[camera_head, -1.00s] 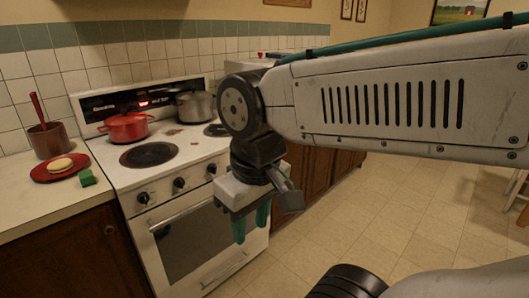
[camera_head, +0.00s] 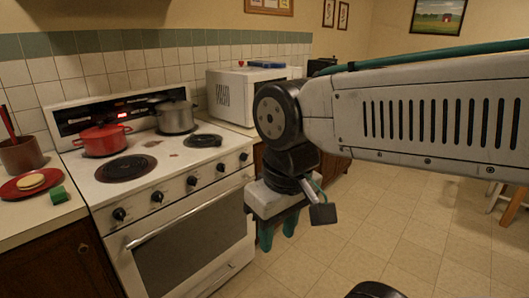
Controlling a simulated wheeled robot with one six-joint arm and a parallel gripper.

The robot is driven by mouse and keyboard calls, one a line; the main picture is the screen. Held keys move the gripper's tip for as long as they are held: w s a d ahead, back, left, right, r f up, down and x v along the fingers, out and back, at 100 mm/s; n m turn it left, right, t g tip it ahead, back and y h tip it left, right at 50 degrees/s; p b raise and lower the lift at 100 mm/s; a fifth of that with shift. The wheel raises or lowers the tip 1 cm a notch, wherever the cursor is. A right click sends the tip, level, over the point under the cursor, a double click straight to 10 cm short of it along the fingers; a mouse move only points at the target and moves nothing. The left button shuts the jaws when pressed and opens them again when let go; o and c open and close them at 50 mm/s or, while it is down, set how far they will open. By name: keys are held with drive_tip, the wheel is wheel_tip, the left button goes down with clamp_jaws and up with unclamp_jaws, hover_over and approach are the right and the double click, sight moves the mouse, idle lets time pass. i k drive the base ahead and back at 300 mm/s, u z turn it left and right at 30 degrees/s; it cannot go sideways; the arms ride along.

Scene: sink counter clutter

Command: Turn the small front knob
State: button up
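The white stove (camera_head: 108,195) has a row of several small black front knobs along its sloped front edge. The leftmost knob (camera_head: 119,214) is near the counter, with another knob (camera_head: 157,196) beside it. More are a middle knob (camera_head: 192,181), one to its right (camera_head: 221,167) and the rightmost knob (camera_head: 243,156). My gripper (camera_head: 278,240) points down to the right of the oven door. Its two teal fingers are apart with nothing between them. It appears clear of all the knobs. Which knob is meant is not clear from the view.
A red pot (camera_head: 102,141) and a grey pot (camera_head: 175,117) stand on the stovetop. A white microwave (camera_head: 230,95) stands behind. Open floor lies right.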

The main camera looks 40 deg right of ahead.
sight(244, 156)
drive_tip(key=z, duration=0.35)
drive_tip(key=i, duration=1.25)
